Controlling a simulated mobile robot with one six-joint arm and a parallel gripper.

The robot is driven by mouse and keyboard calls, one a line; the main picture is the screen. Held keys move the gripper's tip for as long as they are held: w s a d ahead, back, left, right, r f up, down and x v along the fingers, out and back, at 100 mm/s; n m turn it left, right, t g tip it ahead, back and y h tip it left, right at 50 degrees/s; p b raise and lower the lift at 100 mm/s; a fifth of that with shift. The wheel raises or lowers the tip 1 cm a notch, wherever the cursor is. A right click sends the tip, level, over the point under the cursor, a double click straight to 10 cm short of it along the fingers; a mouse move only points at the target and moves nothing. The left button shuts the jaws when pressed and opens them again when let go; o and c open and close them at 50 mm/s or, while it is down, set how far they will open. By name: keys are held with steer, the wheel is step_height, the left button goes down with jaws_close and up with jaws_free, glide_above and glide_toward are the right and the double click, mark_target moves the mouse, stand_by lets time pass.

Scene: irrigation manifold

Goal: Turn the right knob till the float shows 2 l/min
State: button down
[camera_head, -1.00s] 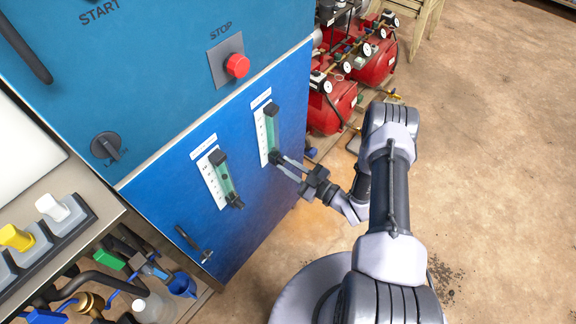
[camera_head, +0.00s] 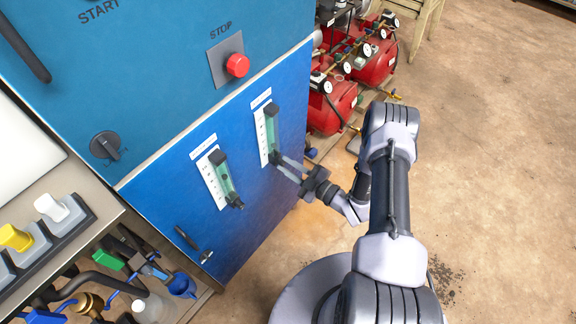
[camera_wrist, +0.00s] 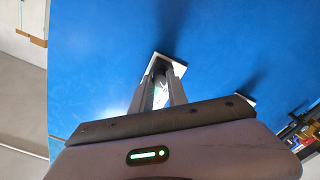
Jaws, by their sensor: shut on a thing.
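Two flow meters with green tubes and white scales are on the blue cabinet front. The right flow meter (camera_head: 269,131) has its knob at its lower end, largely hidden by my gripper (camera_head: 278,160). My gripper is shut on that knob. In the wrist view, my gripper (camera_wrist: 163,78) reaches the lower end of the right flow meter (camera_wrist: 158,90), and the knob is hidden between the fingers. The left flow meter (camera_head: 224,180) has its dark knob (camera_head: 236,203) free. The float and scale marks are too small to read.
A red STOP button (camera_head: 237,65) and a dark rotary switch (camera_head: 106,145) sit on the upper panel. Red tanks with gauges (camera_head: 333,105) stand behind my arm at the right. A dark latch handle (camera_head: 187,238) is low on the cabinet. Floor to the right is clear.

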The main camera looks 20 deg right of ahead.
steer(key=c, duration=1.3)
jaws_free()
steer(key=p+v, duration=0.3)
steer(key=v, duration=1.4)
steer(key=shift+s, duration=0.15)
steer(key=shift+d, duration=0.15)
